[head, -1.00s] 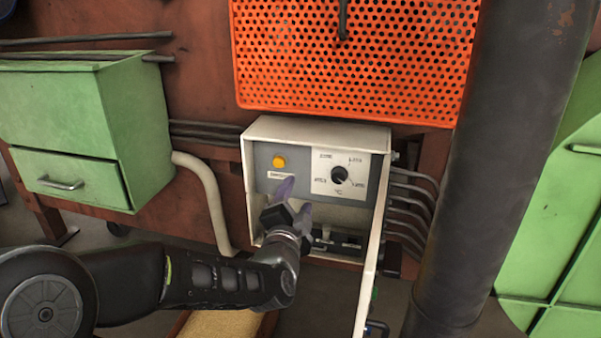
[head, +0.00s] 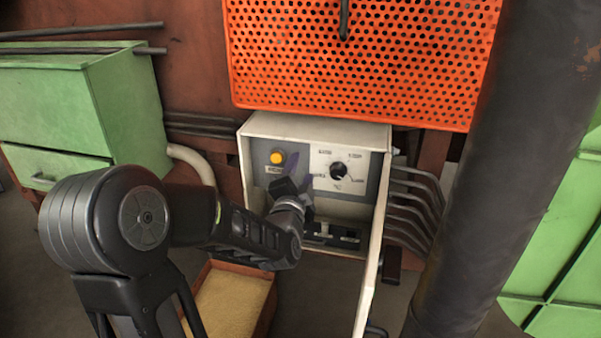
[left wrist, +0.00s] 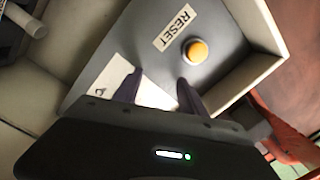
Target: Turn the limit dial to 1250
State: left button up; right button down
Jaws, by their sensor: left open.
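The limit dial is a black knob (head: 338,171) on a white scale plate (head: 349,184) inside the open control box, in the head view. The printed numbers are too small to read surely. My left gripper (head: 298,182) is open and empty, in front of the panel, just left of and slightly below the dial. In the left wrist view its two fingers (left wrist: 160,88) point at the panel, with a corner of the white plate (left wrist: 112,76) beside them. The knob is hidden there. My right gripper is not in view.
An amber button (head: 277,158) sits left of the dial; it also shows in the left wrist view (left wrist: 196,52) by a RESET label (left wrist: 175,27). The box door (head: 371,262) stands open at right. A dark pipe (head: 495,160) stands farther right. Breakers (head: 335,232) are below.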

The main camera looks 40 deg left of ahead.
pick_arm(q)
jog(key=shift+s+d, duration=0.2)
jog(key=c, duration=0.3)
jog(key=shift+a+f, duration=0.1)
grip_shut()
jog(key=shift+w, duration=0.1)
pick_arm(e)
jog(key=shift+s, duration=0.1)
pick_arm(q)
jog(key=shift+a, duration=0.1)
jog(key=c, duration=0.7)
grip_release()
jog(key=o, duration=1.3)
jog(key=shift+c, duration=0.2)
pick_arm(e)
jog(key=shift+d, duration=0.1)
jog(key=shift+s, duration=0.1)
